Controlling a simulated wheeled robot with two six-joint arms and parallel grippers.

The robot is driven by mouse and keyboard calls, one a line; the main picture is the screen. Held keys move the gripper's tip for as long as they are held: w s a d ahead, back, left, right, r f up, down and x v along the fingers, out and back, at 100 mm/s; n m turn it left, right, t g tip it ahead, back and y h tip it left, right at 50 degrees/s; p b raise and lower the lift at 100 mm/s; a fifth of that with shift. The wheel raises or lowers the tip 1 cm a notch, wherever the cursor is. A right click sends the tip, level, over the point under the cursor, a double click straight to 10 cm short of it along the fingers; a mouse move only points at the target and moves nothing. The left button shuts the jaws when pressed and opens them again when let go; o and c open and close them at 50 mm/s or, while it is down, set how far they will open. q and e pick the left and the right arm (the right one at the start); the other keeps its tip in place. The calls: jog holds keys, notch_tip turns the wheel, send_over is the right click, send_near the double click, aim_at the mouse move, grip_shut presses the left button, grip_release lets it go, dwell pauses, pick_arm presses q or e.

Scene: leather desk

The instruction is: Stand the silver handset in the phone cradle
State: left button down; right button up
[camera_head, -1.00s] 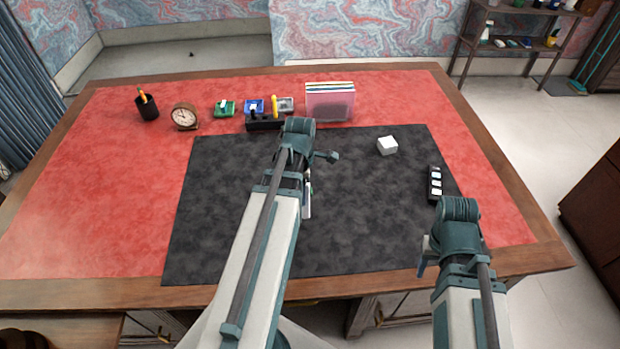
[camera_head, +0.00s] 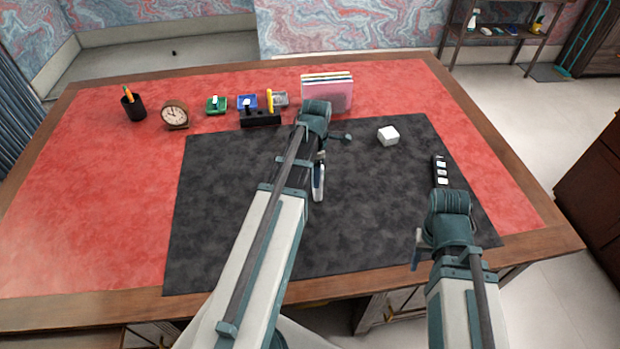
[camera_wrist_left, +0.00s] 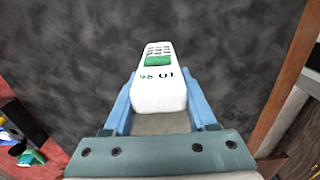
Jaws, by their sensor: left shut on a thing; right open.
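The silver handset (camera_head: 318,182), pale with a green screen and small keys, hangs in my left gripper (camera_head: 319,164) above the dark mat. In the left wrist view the handset (camera_wrist_left: 158,80) lies between the blue fingers of the left gripper (camera_wrist_left: 163,112), which is shut on it. What looks like the phone cradle is a black slotted base (camera_head: 261,120) at the back edge of the mat, with a yellow upright piece and a dark one in it. It is left of and beyond the handset, apart from it. My right gripper (camera_head: 418,252) is open and empty near the front right.
A pink file holder (camera_head: 327,92) stands behind my left wrist. A white cube (camera_head: 388,135) and a black strip with pale squares (camera_head: 440,172) lie at right. A clock (camera_head: 174,114), pen cup (camera_head: 133,105) and small trays (camera_head: 216,104) line the back. The mat's (camera_head: 225,220) left is clear.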

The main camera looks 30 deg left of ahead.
pick_arm(q)
jog(key=shift+f, duration=0.5)
jog(key=shift+c, duration=1)
grip_release()
jog(key=shift+r, duration=0.1)
pick_arm(e)
jog(key=shift+a+f, duration=0.1)
jog(key=shift+f, duration=0.3)
pick_arm(q)
jog(key=shift+r, duration=0.1)
pick_arm(e)
jog(key=shift+r, duration=0.1)
pick_arm(q)
notch_tip(320, 180, up, 12)
jog(key=p, duration=1.2)
jog(key=shift+r, duration=0.1)
pick_arm(e)
notch_tip(320, 180, up, 12)
pick_arm(q)
jog(key=shift+d, duration=0.1)
